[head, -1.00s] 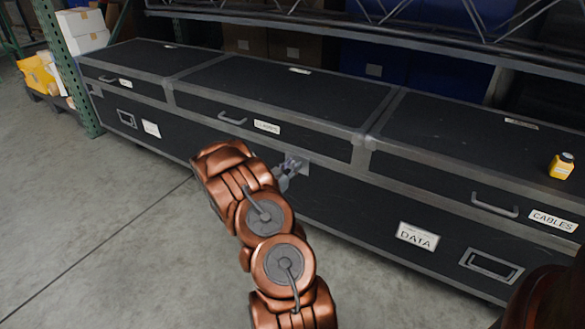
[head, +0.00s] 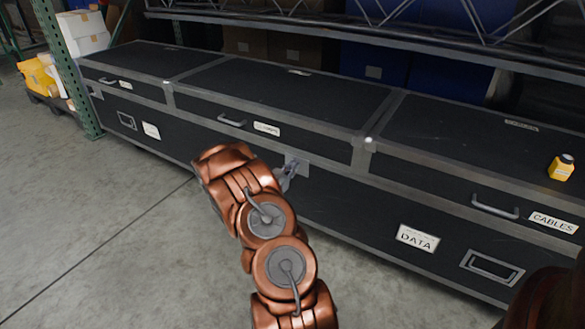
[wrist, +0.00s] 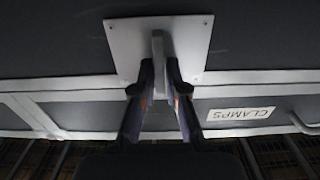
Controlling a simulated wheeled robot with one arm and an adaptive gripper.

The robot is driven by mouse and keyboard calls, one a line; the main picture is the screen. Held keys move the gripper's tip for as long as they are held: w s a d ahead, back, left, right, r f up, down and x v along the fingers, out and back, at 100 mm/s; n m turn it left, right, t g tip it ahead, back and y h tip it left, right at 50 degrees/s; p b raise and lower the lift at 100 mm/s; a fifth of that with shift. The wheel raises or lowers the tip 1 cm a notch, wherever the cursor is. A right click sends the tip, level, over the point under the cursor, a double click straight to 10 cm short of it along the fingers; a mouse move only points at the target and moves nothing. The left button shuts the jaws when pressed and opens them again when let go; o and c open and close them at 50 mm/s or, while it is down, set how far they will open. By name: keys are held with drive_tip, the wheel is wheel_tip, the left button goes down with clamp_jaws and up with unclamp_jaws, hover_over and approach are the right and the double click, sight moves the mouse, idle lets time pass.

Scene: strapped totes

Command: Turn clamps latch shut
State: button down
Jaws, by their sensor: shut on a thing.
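The clamps latch is a pale grey square plate with a narrow upright tab (wrist: 158,55) in the wrist view. It sits on the front of the black middle case, beside an upside-down CLAMPS label (wrist: 240,114). My gripper (wrist: 160,82) has its two dark fingers on either side of the tab and is shut on it. In the head view the latch plate (head: 303,168) shows at the end of my gripper (head: 287,172), low on the case front below the CLAMPS label (head: 266,129). The tab is mostly hidden there.
The case marked CABLES (head: 553,222) stands at the right, with a yellow bottle (head: 561,168) on its lid. A DATA label (head: 418,237) is on the lower front. A metal shelf beam (head: 400,41) runs above. The concrete floor (head: 110,230) at left is clear.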

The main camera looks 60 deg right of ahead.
drive_tip(key=shift+s+f+m, duration=0.1)
drive_tip(key=shift+s+m, duration=0.05)
drive_tip(key=shift+m, duration=0.35)
drive_tip(key=m+b, duration=0.2)
drive_tip(key=m, duration=0.3)
drive_tip(key=f+m+b, duration=0.1)
drive_tip(key=m+b, duration=0.1)
drive_tip(key=m, duration=0.4)
drive_tip(key=s+m+b, duration=0.1)
drive_tip(key=m+b, duration=0.2)
drive_tip(key=m, duration=0.2)
drive_tip(key=shift+a+f+m, duration=0.1)
drive_tip(key=shift+f+m, duration=0.2)
drive_tip(key=shift+w+r, duration=0.1)
drive_tip(key=shift+w, duration=0.05)
idle(0.6)
drive_tip(key=c, duration=1.4)
unclamp_jaws()
drive_tip(key=shift+c, duration=0.2)
drive_tip(key=shift+o, duration=0.8)
drive_tip(key=shift+s, duration=0.2)
